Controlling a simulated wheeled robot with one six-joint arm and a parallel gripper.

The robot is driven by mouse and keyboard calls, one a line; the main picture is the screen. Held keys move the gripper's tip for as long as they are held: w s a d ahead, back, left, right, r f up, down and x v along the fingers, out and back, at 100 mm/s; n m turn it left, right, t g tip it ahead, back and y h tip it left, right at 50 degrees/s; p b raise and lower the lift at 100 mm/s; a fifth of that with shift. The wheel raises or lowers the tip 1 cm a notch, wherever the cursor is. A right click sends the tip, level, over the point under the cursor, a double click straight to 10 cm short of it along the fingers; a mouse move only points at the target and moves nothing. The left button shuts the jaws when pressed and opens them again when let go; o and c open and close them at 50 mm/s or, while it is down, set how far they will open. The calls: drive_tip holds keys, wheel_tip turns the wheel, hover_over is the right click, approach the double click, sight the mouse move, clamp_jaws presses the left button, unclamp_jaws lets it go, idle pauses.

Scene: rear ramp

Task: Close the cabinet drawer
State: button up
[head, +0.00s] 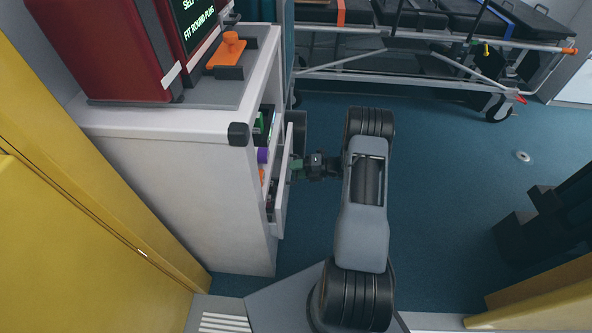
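The white cabinet (195,190) stands at the left, seen from above and from its side. Its drawer (284,185) sticks out to the right, so it is at least partly open. Small items show in or behind it, including a purple one (263,155). My gripper (296,170) is at the drawer's outer front face, touching it or very close. My arm comes to it from the right. The fingers are small and dark here, and I cannot tell whether they are open or shut.
A dark red case (105,50), a screen (195,25) and an orange piece (230,48) sit on the cabinet top. A wheeled stretcher (440,65) stands at the back. A yellow panel (80,230) is at the left. Blue floor (450,170) is clear right of my arm.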

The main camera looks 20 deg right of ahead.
clamp_jaws()
idle(0.5)
